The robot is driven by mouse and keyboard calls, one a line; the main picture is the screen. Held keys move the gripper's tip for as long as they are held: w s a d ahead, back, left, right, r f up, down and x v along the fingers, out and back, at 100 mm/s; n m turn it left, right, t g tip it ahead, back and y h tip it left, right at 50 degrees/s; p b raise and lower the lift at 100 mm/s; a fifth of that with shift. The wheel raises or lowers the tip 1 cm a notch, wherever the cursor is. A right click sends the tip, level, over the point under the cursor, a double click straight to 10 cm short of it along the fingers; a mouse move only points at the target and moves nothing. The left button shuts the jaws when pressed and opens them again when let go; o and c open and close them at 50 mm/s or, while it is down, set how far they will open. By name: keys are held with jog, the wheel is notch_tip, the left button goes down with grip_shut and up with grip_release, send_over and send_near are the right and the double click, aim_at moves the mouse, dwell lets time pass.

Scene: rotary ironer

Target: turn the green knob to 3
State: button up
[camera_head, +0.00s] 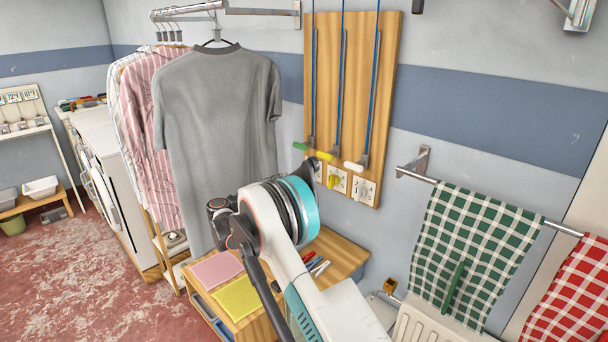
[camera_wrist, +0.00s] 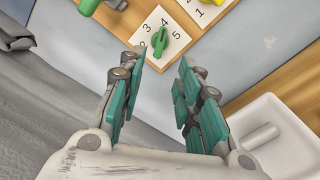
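The green knob (camera_wrist: 160,41) sits on a white square dial plate (camera_wrist: 171,45) in the wrist view, at the top middle. The numbers 2, 3, 4 and 5 show around it. Its grip runs roughly upright in the picture; which end is the pointer is too small to tell. My gripper (camera_wrist: 162,62) is open and empty, its teal-padded fingers on either side below the plate, apart from the knob. In the head view my arm hides the gripper, and the green knob cannot be made out there.
A yellow knob (camera_head: 334,182) and a white knob (camera_head: 363,190) share the wooden board (camera_head: 348,90). Green (camera_head: 300,146), yellow (camera_head: 324,155) and white (camera_head: 353,167) lever handles hang just above. A towel rail (camera_head: 415,178) is to the right; a grey shirt (camera_head: 215,120) hangs left.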

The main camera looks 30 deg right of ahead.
aim_at(306, 173)
jog(key=b+x, duration=0.3)
jog(key=x, duration=1)
jog(key=shift+d, duration=0.35)
jog(key=c, duration=0.7)
